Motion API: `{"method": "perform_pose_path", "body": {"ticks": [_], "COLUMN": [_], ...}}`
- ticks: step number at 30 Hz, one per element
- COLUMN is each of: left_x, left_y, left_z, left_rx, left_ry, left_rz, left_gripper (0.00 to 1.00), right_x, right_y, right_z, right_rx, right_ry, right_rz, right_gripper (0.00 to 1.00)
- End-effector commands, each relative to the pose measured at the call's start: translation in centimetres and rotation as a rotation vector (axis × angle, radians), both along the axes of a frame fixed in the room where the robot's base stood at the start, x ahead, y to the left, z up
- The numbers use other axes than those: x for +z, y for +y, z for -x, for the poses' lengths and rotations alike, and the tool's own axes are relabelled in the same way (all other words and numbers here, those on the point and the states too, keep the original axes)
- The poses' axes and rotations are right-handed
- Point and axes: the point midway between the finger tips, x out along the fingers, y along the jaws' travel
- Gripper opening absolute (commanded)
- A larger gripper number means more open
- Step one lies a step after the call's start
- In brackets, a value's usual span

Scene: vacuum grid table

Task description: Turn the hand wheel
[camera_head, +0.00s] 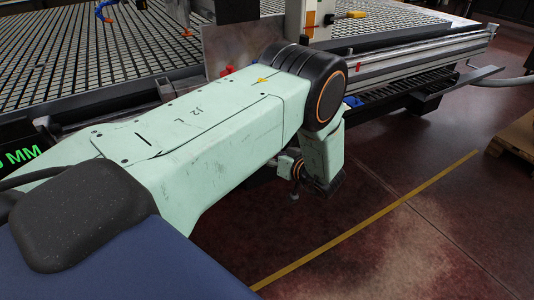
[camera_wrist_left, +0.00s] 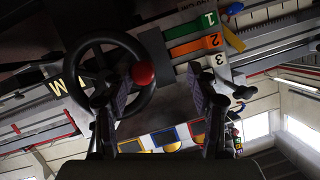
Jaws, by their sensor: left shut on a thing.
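The black hand wheel (camera_wrist_left: 84,48) is at the left of the left wrist view, with a red knob (camera_wrist_left: 142,73) at its right side. The exact contact is not clear. In the head view my left arm covers the wheel and the gripper's fingers. My right gripper is in neither view.
Green (camera_wrist_left: 190,26), orange (camera_wrist_left: 196,46) and white numbered labels sit right of the wheel. In the head view the grid table (camera_head: 50,60) fills the back, with its rail (camera_head: 415,52) at right. The red-brown floor (camera_head: 420,240) is open, crossed by a yellow line (camera_head: 360,225).

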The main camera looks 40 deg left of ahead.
Motion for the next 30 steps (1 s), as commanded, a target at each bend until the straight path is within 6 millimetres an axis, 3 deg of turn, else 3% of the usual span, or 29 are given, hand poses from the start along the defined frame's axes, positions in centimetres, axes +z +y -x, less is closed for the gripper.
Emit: {"method": "perform_pose_path", "body": {"ticks": [30], "left_x": [2.1], "left_y": [-5.4], "left_z": [1.9], "left_rx": [0.005], "left_ry": [0.003], "left_rz": [0.000], "left_gripper": [0.46], "right_x": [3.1], "right_y": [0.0], "right_z": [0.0], "right_rx": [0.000], "right_ry": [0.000], "right_rz": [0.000], "right_gripper": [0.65]}}
